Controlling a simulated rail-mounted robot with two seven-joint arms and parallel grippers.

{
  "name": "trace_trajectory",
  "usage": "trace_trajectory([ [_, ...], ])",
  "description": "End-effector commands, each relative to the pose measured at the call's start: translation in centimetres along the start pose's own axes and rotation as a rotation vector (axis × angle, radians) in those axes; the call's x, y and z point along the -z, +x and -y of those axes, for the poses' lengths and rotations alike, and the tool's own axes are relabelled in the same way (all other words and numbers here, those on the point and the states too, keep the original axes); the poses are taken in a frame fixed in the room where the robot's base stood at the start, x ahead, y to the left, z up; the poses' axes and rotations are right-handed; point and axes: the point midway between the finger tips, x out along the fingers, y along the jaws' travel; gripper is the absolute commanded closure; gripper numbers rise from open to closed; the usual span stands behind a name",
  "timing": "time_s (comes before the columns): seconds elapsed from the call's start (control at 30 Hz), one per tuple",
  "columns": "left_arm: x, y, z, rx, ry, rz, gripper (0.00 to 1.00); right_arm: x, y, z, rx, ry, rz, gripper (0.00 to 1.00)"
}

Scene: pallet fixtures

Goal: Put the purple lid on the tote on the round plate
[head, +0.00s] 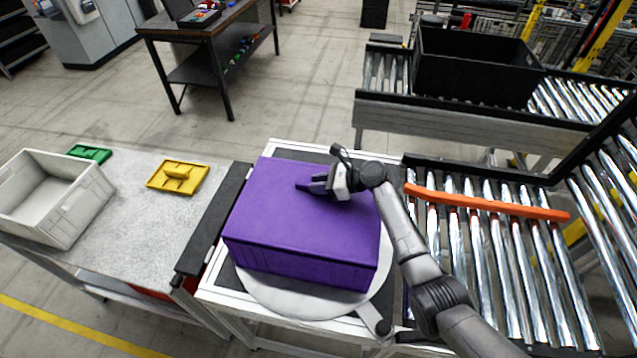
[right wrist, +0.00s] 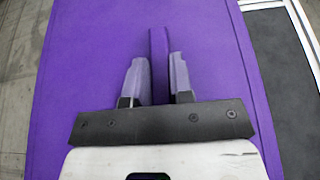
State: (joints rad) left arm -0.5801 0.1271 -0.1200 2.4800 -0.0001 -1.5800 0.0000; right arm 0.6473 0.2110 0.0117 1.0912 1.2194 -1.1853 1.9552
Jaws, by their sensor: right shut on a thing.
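The purple tote (head: 300,262) stands on the round plate (head: 295,303), which shows as a pale grey rim around its near side. The purple lid (head: 285,220) lies over the tote's top and looks level, its edges in line with the walls. Whether it is fully seated I cannot tell, as both are the same purple. My right gripper (head: 305,186) reaches over the lid from the right. In the right wrist view its fingers (right wrist: 158,75) are shut on the lid's upright purple handle (right wrist: 158,50). My left gripper is not in view.
A grey table at left holds a pale open tote (head: 60,200), a yellow lid-like piece (head: 190,182) and a green one (head: 90,153). Roller conveyors are at right, with an orange bar (head: 490,206) and a black crate (head: 470,75). A dark workbench (head: 200,28) stands behind.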

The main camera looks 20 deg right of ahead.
Motion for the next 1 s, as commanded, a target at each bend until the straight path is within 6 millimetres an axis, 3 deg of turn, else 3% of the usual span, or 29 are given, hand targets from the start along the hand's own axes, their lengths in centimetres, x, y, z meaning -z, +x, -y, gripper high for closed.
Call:
trace_trajectory([
  [0.87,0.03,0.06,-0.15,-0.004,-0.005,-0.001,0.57,0.72,0.32,0.01,0.0,0.0,0.002,1.0],
  [0.9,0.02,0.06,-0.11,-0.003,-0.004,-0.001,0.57,0.72,0.32,0.01,0.0,0.0,0.002,0.78],
  [1.0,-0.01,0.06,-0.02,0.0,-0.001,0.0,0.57,0.73,0.32,0.01,0.0,0.0,0.002,0.68],
])
